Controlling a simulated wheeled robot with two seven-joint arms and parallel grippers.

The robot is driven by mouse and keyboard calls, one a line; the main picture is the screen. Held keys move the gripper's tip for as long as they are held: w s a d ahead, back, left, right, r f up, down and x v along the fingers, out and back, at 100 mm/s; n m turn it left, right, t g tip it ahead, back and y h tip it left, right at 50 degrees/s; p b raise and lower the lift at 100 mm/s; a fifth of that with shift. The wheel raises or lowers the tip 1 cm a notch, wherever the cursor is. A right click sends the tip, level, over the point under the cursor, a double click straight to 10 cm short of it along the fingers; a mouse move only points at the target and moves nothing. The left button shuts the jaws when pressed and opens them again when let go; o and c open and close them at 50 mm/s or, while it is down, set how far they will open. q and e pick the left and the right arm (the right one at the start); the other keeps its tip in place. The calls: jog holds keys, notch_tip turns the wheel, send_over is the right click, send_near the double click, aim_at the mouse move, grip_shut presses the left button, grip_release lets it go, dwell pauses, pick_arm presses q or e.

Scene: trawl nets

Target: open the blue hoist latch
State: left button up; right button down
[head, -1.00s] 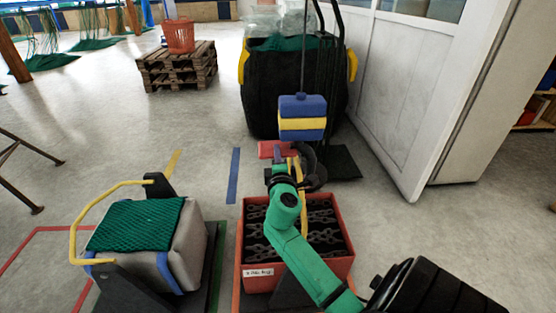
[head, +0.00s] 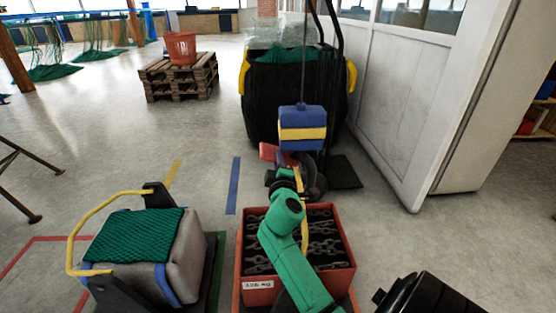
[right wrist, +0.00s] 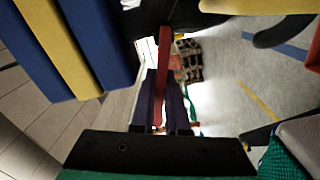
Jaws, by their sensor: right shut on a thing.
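The hoist block (head: 302,114), blue with a yellow band, hangs from a dark line in the middle of the head view. It fills the upper left of the right wrist view (right wrist: 75,40). Just below it is a red bar (head: 268,152), which seems to be the latch; it also shows in the right wrist view (right wrist: 164,72). My right gripper (right wrist: 165,103) has its dark purple fingers shut on this bar. In the head view the fingers (head: 284,159) are small and partly hidden by my green arm. A dark hook (head: 317,183) hangs beside the wrist.
A red crate (head: 256,284) of chains stands under my right arm. A grey padded block with green net (head: 135,236) and yellow bar stands left. A big black bag (head: 270,100) is behind the hoist, a white door (head: 400,110) right.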

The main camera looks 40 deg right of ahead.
jog(key=shift+f, duration=0.1)
jog(key=c, duration=1.2)
grip_release()
pick_arm(q)
jog(key=shift+w+d+f+t+h+b, duration=0.25)
jog(key=shift+w+d+f+t, duration=0.15)
jog(key=shift+d, duration=0.2)
jog(key=shift+w+d+f+t+h+b, duration=0.3)
jog(key=shift+d+f, duration=0.1)
jog(key=shift+d, duration=0.2)
pick_arm(e)
jog(key=v, duration=1.4)
jog(key=shift+s+a, duration=0.25)
